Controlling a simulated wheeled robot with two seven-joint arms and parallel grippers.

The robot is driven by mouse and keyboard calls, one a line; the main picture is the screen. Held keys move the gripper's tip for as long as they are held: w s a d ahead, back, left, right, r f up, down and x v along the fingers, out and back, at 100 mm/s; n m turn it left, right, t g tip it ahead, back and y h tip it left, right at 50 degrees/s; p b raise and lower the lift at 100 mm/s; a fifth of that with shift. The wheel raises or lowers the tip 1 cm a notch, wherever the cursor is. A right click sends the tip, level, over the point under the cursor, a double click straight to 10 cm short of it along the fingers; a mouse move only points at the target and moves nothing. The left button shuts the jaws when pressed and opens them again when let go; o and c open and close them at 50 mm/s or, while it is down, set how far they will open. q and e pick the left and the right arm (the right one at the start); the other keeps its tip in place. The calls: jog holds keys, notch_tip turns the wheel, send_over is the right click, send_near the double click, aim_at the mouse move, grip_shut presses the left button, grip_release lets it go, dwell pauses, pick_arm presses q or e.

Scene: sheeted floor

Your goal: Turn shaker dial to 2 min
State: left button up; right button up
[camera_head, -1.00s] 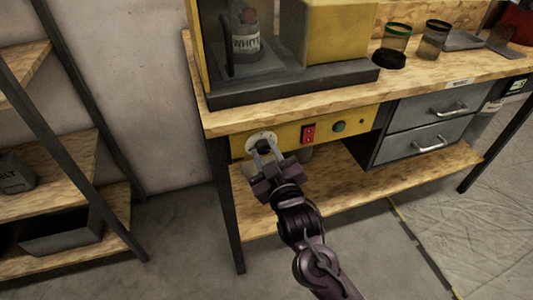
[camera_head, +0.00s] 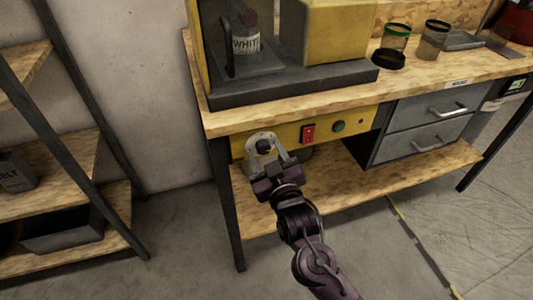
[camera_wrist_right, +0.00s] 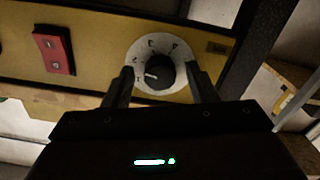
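The shaker dial is a black knob (camera_head: 264,145) on a pale round scale on the yellow front panel (camera_head: 288,137) under the bench top. My right gripper (camera_head: 265,152) is open in front of the dial. In the wrist view its fingers (camera_wrist_right: 160,82) stand apart on either side of the knob, with visible gaps. The shaker (camera_head: 330,40) above holds a bottle labelled WHITE (camera_head: 245,45). My left gripper is not in view.
A red switch (camera_head: 308,133) and a green button (camera_head: 338,126) sit right of the dial. Grey drawers (camera_head: 430,123) are farther right. A bench leg (camera_head: 226,200) stands left of the dial, and a shelf rack (camera_head: 75,165) is at far left.

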jog(key=shift+s, duration=0.1)
jog(key=v, duration=0.7)
jog(key=shift+s, duration=0.25)
jog(key=shift+d, duration=0.1)
